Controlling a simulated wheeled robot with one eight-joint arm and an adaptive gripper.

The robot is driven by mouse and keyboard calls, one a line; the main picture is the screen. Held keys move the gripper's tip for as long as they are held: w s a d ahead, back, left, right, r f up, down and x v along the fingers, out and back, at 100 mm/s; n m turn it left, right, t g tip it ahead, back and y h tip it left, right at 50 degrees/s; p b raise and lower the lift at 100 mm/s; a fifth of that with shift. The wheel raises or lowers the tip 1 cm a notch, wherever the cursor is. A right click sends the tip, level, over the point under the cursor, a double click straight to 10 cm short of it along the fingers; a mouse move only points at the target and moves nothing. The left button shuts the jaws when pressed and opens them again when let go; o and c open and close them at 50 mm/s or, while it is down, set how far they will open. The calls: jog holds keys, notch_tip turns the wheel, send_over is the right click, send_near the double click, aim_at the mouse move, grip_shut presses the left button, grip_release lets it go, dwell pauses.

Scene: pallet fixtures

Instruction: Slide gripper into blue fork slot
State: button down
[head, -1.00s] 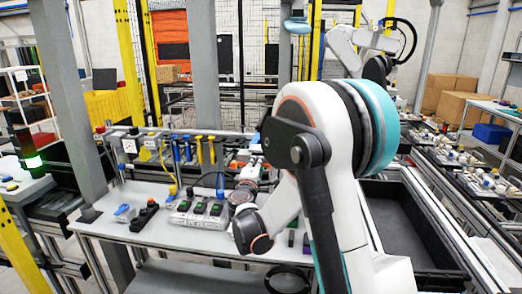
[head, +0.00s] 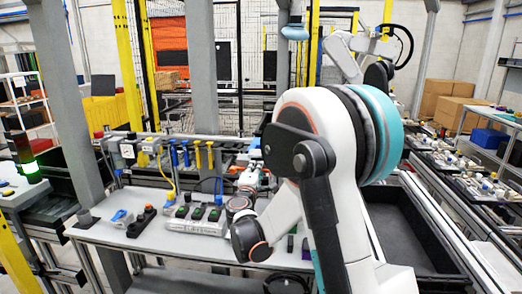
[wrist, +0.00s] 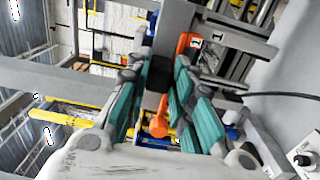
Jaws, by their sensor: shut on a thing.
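Two blue forks (head: 180,156) hang upright from the rail behind the bench in the head view, just left of two yellow ones. I cannot tell which gap is the blue fork slot. My gripper (wrist: 160,82) shows its teal fingers on both sides of an orange piece (wrist: 159,122) in the wrist view; they appear shut on it, though the contact is not clear. In the head view my arm reaches over the bench, and its far end is to the right of the forks; the fingers are too small to make out there.
The bench (head: 150,238) carries a grey switch block (head: 197,218), a black block with an orange button (head: 141,221) and a blue-and-white item (head: 121,217). A thick grey post (head: 65,100) stands left. A dark empty tray (head: 408,225) lies right.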

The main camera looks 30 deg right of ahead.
jog(key=shift+w+d, duration=0.1)
jog(key=shift+w, duration=0.1)
dwell(0.4)
jog(key=shift+w+d, duration=0.35)
jog(key=shift+w, duration=0.15)
jog(key=shift+w+d, duration=0.1)
jog(key=shift+w, duration=0.05)
dwell(0.3)
jog(key=shift+w+d, duration=0.35)
jog(key=shift+w, duration=0.15)
jog(key=shift+w+d+b, duration=0.1)
jog(key=shift+w+b, duration=0.05)
jog(key=shift+b, duration=0.15)
jog(key=shift+w+d, duration=0.3)
jog(key=shift+w, duration=0.2)
jog(key=shift+w+d, duration=0.1)
jog(key=shift+w, duration=0.05)
dwell(0.6)
jog(key=shift+w+d, duration=0.3)
jog(key=shift+w, duration=0.1)
jog(key=shift+w+d+b, duration=0.3)
jog(key=shift+w+d, duration=0.05)
jog(key=shift+w, duration=0.2)
